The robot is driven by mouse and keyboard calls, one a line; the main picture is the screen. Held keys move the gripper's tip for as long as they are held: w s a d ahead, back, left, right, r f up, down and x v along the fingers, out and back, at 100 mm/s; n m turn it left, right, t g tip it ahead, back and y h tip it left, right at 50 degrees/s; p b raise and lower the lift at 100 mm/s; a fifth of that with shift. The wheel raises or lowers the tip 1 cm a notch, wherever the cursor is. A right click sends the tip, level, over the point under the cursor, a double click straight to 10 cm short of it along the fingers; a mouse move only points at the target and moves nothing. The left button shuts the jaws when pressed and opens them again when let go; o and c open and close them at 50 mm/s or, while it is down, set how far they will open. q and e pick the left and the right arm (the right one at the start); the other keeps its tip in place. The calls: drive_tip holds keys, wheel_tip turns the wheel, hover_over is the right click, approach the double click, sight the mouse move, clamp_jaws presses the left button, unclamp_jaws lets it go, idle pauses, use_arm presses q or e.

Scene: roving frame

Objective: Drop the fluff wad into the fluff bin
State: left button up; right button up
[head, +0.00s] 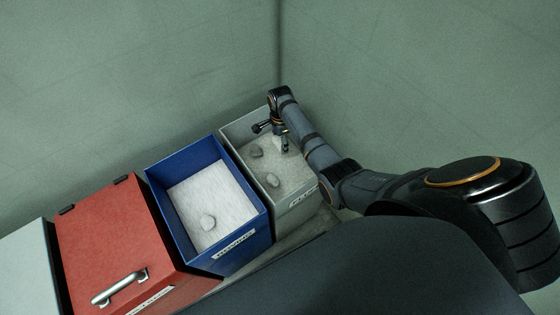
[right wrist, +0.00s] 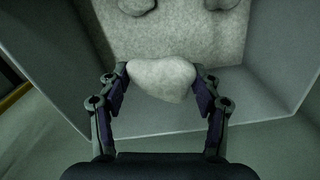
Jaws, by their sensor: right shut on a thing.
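My right gripper (head: 273,131) is over the grey fluff bin (head: 234,140), the rightmost container in the head view. In the right wrist view my right gripper (right wrist: 160,84) is shut on a pale fluff wad (right wrist: 162,78), with a finger on each side of it. In the head view the held wad (head: 278,144) is partly hidden by the gripper. The fluff bin's wall (right wrist: 262,85) also shows around the wad in the wrist view. My left gripper is not in view.
Grey lumps (head: 256,152) lie in the fluff bin. A red lidded box (head: 115,235) with a metal handle (head: 118,288) is further left. Walls rise behind.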

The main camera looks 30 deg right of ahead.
drive_tip(key=shift+r, duration=0.1)
drive_tip(key=o, duration=1)
wheel_tip(320, 180, up, 12)
idle(0.4)
